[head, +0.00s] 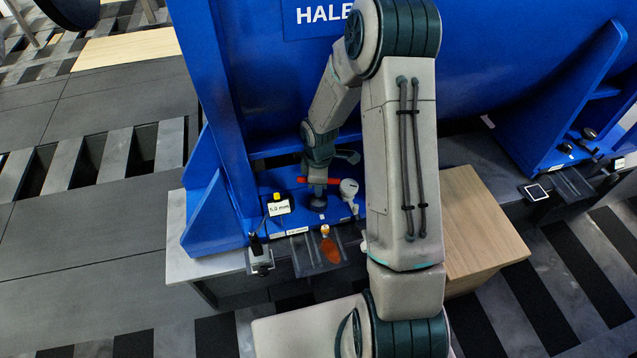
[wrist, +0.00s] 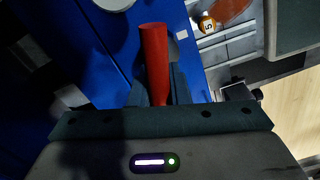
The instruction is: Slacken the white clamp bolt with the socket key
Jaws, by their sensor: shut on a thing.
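The socket key shows a red handle (head: 332,181) in the head view, lying crosswise at my gripper, low over the blue foot plate. My gripper (head: 318,184) points down and is shut on this red handle. In the wrist view the handle (wrist: 154,50) stands out between the two fingers (wrist: 154,88). The key's working end is hidden in the wrist view. A dark round piece (head: 318,203) sits just below my gripper; I cannot tell whether it belongs to the key. A white round-headed piece (head: 349,187), seemingly the white clamp bolt, stands just right of the handle, apparently apart from it.
A dial post with a yellow top and a "5.0 mm" label (head: 279,208) stands left of my gripper. The blue upright bracket (head: 210,215) rises at left. A wooden top (head: 475,225) lies right, clear.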

